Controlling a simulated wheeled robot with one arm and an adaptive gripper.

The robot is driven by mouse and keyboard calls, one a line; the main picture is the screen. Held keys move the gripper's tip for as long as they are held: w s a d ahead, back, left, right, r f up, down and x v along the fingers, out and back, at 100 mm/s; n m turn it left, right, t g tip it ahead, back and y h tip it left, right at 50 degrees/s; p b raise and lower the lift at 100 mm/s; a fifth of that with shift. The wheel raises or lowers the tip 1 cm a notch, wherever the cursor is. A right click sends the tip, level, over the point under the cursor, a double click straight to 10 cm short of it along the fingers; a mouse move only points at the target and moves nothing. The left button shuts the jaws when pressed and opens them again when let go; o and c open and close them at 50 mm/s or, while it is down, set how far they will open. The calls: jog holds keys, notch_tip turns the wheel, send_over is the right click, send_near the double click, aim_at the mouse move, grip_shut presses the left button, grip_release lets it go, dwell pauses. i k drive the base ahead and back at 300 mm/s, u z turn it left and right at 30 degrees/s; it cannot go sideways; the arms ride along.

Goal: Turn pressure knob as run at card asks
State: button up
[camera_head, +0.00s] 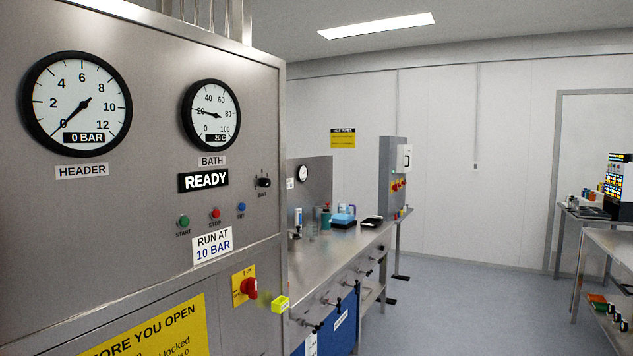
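The pressure knob (264,183) is a small black knob labelled BAR on the steel panel at the left, below and right of the BATH gauge. I cannot read its setting. The card (212,246) reads RUN AT 10 BAR. The HEADER gauge (78,104) has its needle near 0 and shows 0 BAR. The BATH gauge (210,114) shows about 20 C. A black sign (203,181) reads READY. My gripper is not in view.
Green START (183,221), red STOP (216,214) and blue (241,207) buttons sit near the knob. A red rotary switch (249,288) on a yellow plate is lower. A steel bench (345,244) stands behind the cabinet. The floor (450,310) at right is clear.

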aim_at(264, 182)
jog(key=z, duration=0.1)
jog(key=i, duration=0.85)
jog(key=u, duration=0.5)
jog(key=i, duration=0.6)
jog(key=u, duration=0.45)
